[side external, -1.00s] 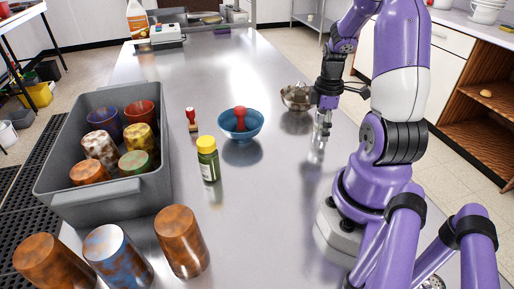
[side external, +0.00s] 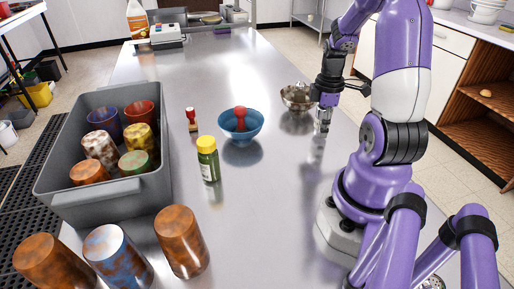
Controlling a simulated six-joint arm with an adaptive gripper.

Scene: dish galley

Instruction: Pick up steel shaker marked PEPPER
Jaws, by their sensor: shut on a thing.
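My gripper (side external: 323,119) hangs from my arm on the right side of the steel table, pointing down. It is shut on a small steel shaker (side external: 322,127), which shows as a bright metal piece at the fingertips. The shaker appears upright and held a little above the table. Its PEPPER marking is too small to read, and the fingers hide part of it.
A metal bowl (side external: 297,97) stands close left of my gripper. A blue bowl (side external: 240,130) holding a red-topped thing, a yellow-capped jar (side external: 208,160) and a red-handled stamp (side external: 192,121) stand further left. A grey tub (side external: 62,200) holds several tumblers.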

